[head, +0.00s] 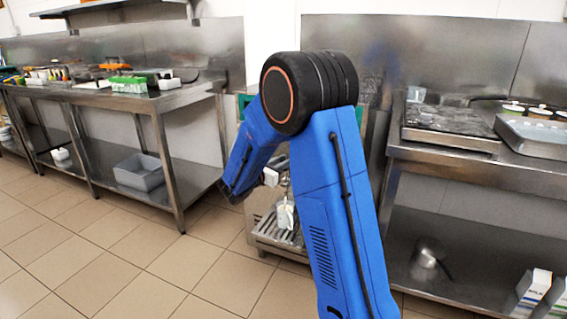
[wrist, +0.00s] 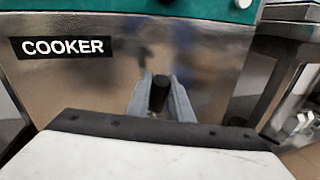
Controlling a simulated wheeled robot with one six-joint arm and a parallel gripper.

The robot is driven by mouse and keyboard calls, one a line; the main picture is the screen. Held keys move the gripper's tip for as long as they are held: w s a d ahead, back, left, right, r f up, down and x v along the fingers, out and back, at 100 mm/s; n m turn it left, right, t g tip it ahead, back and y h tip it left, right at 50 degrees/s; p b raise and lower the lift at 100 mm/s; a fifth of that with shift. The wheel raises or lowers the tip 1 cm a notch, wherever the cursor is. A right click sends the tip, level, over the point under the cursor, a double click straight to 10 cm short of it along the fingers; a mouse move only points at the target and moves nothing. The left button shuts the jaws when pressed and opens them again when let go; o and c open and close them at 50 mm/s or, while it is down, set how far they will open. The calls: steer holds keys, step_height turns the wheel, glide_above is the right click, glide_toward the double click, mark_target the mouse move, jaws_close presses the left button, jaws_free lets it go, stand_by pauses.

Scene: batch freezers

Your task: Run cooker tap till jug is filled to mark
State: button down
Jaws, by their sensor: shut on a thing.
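The cooker (wrist: 90,75) fills the wrist view, with a steel front, a green upper edge and a black COOKER label. My gripper (wrist: 160,90) is in front of that steel face, its two grey fingers closed on a small black part (wrist: 159,94), which looks like the tap handle. The spout below is hidden by my own wrist. In the head view, a small pale, clear vessel, apparently the jug (head: 285,214), stands on a slatted steel stand (head: 277,236) behind my blue arm. Its mark and fill level are too small to tell. My arm hides most of the cooker there.
A steel table (head: 150,102) with green and white containers stands at the left, a grey bin (head: 140,172) on its lower shelf. A steel counter (head: 450,158) stands close at the right, with cartons (head: 535,290) below. The tiled floor at front left is clear.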

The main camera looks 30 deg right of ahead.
steer(key=shift+w+d+r+g+y, duration=0.3)
steer(key=shift+w+d+y, duration=0.1)
steer(key=shift+d+y, duration=0.2)
steer(key=shift+w+d+n+g+y, duration=0.4)
steer(key=shift+w+d+g+y, duration=0.2)
steer(key=shift+w+d+y, duration=0.4)
steer(key=shift+s+a, duration=0.1)
steer(key=shift+s, duration=0.15)
steer(key=c, duration=1.6)
jaws_free()
steer(key=v, duration=1.7)
steer(key=shift+r, duration=0.2)
